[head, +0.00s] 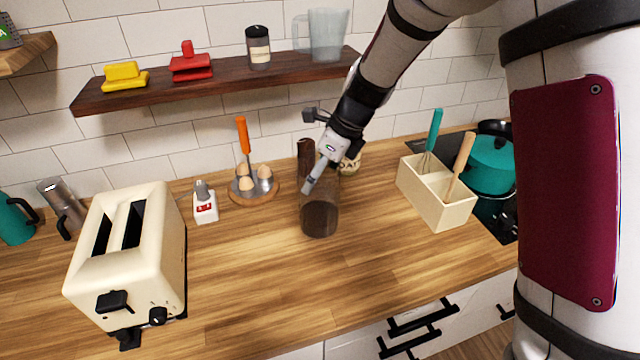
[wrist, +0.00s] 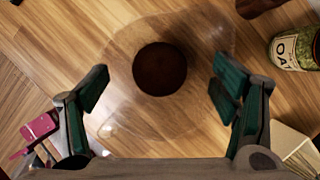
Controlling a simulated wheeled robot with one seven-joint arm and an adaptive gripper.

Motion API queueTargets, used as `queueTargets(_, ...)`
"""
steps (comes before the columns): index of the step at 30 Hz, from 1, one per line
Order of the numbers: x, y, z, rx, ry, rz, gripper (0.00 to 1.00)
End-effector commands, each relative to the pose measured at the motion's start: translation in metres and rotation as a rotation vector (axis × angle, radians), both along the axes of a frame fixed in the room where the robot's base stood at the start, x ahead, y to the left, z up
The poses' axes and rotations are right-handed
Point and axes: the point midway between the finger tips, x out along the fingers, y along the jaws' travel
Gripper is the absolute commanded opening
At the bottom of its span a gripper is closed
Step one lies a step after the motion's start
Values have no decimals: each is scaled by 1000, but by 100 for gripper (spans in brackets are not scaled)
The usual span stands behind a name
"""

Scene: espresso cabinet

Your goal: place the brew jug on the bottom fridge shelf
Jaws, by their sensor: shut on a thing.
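The brew jug (head: 320,216) is clear with dark contents low inside. It appears upright on the wooden counter, left of the cream utensil box. My gripper (head: 314,180) is at its upper part, shut on it. In the wrist view the brew jug (wrist: 130,118) lies between the two green-padded fingers of my gripper (wrist: 162,80), and the dark round contents show through it. Its clear walls make the exact finger contact hard to see. The fridge and its bottom shelf are not in view.
A dark brown object (head: 305,148) and a labelled jar (head: 350,165) stand close behind the jug. An egg holder (head: 268,187), white bottle (head: 205,205) and toaster (head: 130,250) are left. The utensil box (head: 440,205) is right. A wall shelf (head: 200,85) hangs above. The front counter is clear.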

Motion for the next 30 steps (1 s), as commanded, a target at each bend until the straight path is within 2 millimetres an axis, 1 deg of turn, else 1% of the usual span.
queueTargets(2,0,0,-3,1,0,-1,19)
queueTargets(8,-1,0,-27,1,3,-2,19)
queueTargets(10,-1,0,-33,1,0,-1,19)
queueTargets(21,0,0,-37,0,-2,1,19)
queueTargets(22,-1,0,-38,0,0,0,85)
queueTargets(24,-1,0,-37,0,0,0,100)
queueTargets(30,-1,0,-37,0,0,0,100)
